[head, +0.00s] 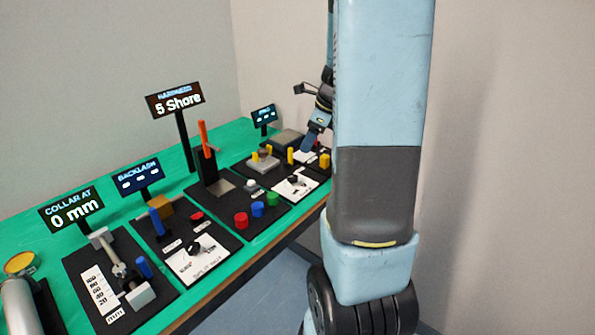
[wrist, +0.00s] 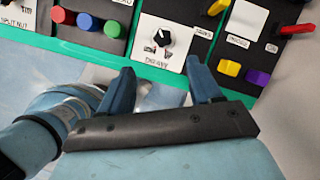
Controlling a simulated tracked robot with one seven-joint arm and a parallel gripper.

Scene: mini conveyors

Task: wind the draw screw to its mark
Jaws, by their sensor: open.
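The draw screw unit (head: 118,270) stands at the near left of the bench in the head view. I cannot make out the target mark. My gripper (head: 314,133) is at the far right end of the bench, well away from the screw. In the wrist view my gripper (wrist: 161,82) is open and empty, over the bench's front edge near a dial panel. The screw is out of the wrist view.
Between gripper and screw stand an orange lever (head: 204,138), red, blue and green buttons (head: 257,209), a dial panel (head: 198,258) and the "5 Shore" display (head: 175,100). A round yellow-topped device (head: 19,263) is at the left edge. Floor in front of the bench is clear.

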